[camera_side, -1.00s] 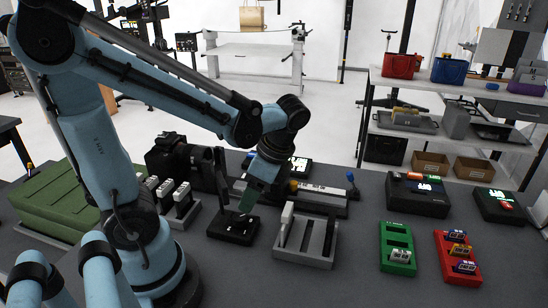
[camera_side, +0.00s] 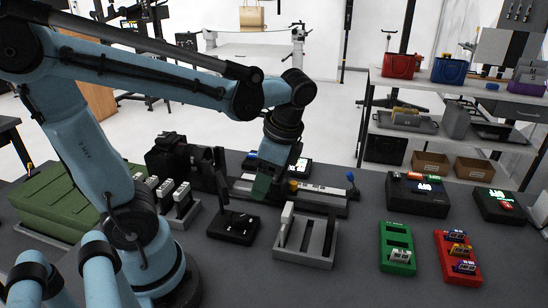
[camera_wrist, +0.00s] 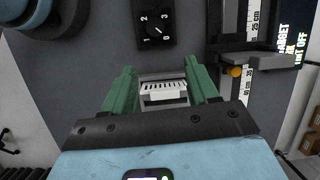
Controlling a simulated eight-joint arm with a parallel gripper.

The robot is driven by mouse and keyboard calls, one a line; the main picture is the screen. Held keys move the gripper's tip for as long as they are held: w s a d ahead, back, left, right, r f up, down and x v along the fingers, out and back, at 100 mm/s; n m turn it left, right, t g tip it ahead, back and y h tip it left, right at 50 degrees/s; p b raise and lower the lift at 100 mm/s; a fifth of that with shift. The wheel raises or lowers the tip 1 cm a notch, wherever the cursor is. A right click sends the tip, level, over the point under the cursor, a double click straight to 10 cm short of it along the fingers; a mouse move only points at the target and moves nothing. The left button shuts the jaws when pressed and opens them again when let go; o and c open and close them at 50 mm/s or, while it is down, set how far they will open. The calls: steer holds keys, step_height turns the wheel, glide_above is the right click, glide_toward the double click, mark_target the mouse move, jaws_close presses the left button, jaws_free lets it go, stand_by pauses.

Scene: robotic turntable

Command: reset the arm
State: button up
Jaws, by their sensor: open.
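My gripper (camera_side: 262,187) has green fingers and is raised above the grey worktable, near the black device with a thin upright arm (camera_side: 233,226). It points downward in the side view. In the wrist view, the two green fingers of my gripper (camera_wrist: 160,75) stand apart. A pale piece with a row of dark slots (camera_wrist: 163,88) shows between them; I cannot tell whether it is part of the gripper. Nothing is clearly held.
A black dial box (camera_wrist: 154,28) lies ahead in the wrist view. A long scaled rail (camera_side: 325,190) lies behind the grey slotted rack (camera_side: 316,243). Green (camera_side: 398,235) and red (camera_side: 448,243) trays stand right. A green case (camera_side: 50,205) is at left.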

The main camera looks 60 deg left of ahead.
steer(key=w+d+n+t, duration=0.1)
steer(key=n+t, duration=0.1)
steer(key=w+d+n+t+h, duration=0.1)
steer(key=n+t, duration=0.1)
steer(key=t, duration=0.1)
steer(key=w+d+n+t+h, duration=0.1)
steer(key=n+t, duration=0.1)
steer(key=shift+w+d+f+t, duration=0.2)
steer(key=shift+w+f+t, duration=0.1)
steer(key=shift+t, duration=0.1)
steer(key=shift+w+d+r+n+t+h, duration=0.2)
steer(key=shift+n+t, duration=0.15)
steer(key=shift+n, duration=0.15)
steer(key=shift+w+d+r+n+t+h, duration=0.1)
steer(key=shift+w+n+t+h, duration=0.1)
steer(key=shift+n+t, duration=0.25)
